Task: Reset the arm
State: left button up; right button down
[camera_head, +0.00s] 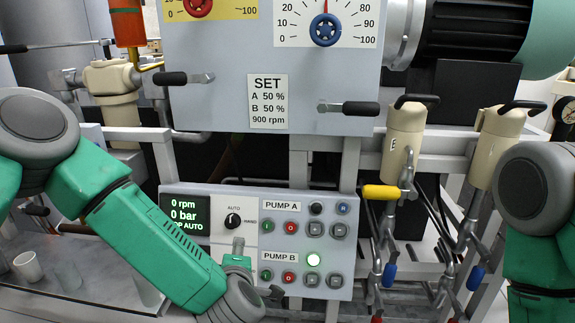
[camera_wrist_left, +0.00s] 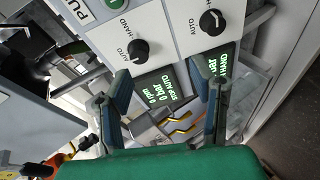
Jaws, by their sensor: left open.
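My left arm comes in from the left in the head view and ends low in front of the control panel (camera_head: 330,225). Its gripper (camera_head: 257,268) is partly hidden there by its own wrist. In the left wrist view the two fingers of the left gripper (camera_wrist_left: 165,105) stand wide apart with nothing between them. Beyond them are a panel face with a black AUTO/HAND knob (camera_wrist_left: 138,50) and a green-lettered display (camera_wrist_left: 160,93). My right arm shows only as an upper part at the right edge of the head view; its gripper is out of frame.
Above the panel hangs a grey box with dials and a SET plate (camera_head: 268,101). A black-ended lever (camera_head: 350,108) sticks out from it. A yellow handle (camera_head: 381,192), cream valve bodies (camera_head: 403,140) and hoses fill the right. A white cup (camera_head: 28,266) stands at the lower left.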

pick_arm(q)
jog(key=s+a+f+m+g+h, duration=0.2)
jog(key=s+a+f+m+g, duration=0.15)
jog(key=s+f+m, duration=0.65)
jog(key=s+a+f+m+g+h, duration=0.25)
jog(key=s+f+m+g, duration=0.4)
jog(key=s, duration=0.65)
jog(key=s+a+f+m+g+y, duration=0.1)
jog(key=s+a+f+m+g, duration=0.1)
jog(key=s+a, duration=0.5)
jog(key=s, duration=0.4)
jog(key=shift+s+f+p, duration=0.2)
jog(key=shift+f+p, duration=0.05)
jog(key=shift+p, duration=0.1)
jog(key=shift+w, duration=0.1)
